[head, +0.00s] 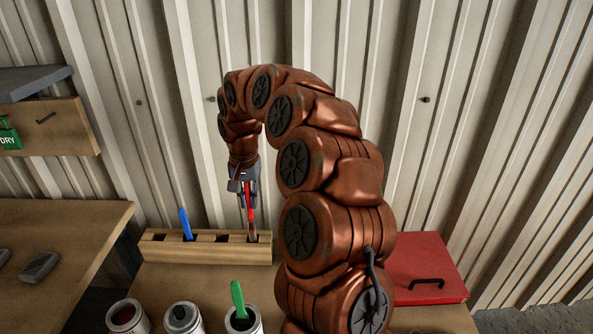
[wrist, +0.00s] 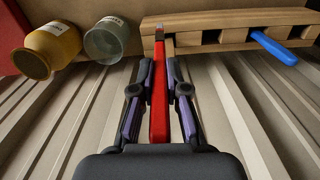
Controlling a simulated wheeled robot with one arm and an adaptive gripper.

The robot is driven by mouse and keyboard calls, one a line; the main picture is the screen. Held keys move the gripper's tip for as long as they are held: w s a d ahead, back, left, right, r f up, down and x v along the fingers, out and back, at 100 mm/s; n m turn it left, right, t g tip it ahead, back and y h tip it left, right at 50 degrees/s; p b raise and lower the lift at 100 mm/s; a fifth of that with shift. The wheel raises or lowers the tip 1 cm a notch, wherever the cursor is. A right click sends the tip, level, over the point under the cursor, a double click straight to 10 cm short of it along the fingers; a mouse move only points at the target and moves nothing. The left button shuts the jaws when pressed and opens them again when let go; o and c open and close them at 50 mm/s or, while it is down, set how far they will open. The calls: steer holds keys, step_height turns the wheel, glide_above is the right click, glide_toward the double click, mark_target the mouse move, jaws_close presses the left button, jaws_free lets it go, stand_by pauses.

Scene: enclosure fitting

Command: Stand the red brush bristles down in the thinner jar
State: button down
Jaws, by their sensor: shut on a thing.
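The red brush (head: 251,208) is upright in my gripper (head: 247,186), handle up, with its lower end at the right end of the wooden rack (head: 165,248). My gripper (wrist: 159,75) is shut on the red handle (wrist: 158,105) in the wrist view, where the brush's metal end overlaps the rack (wrist: 232,42). I cannot tell whether that end is inside a slot. A yellow jar (wrist: 52,50) and a grey-green glass jar (wrist: 105,42) stand beside the rack in the wrist view. Their labels are unreadable, so I cannot tell which holds thinner. My arm hides that area in the head view.
A blue-handled tool (head: 185,224) stands in the rack. In front are an open can (head: 128,318), a lidded can (head: 184,318) and a can (head: 243,322) holding a green brush (head: 238,298). A red box (head: 425,268) lies at right. Corrugated wall (head: 480,130) stands behind.

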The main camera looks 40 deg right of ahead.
steer(key=s+d+r+m+p, duration=0.1)
steer(key=s+d+r+m, duration=0.1)
steer(key=d+m, duration=0.3)
steer(key=s+d+r+m+p, duration=0.1)
steer(key=s+d+r+m, duration=0.2)
steer(key=d, duration=0.3)
step_height(320, 180, down, 14)
steer(key=d+b, duration=0.1)
steer(key=b, duration=0.4)
stand_by(1.0)
steer(key=c, duration=1.1)
jaws_free()
steer(key=shift+r, duration=0.15)
step_height(320, 180, up, 12)
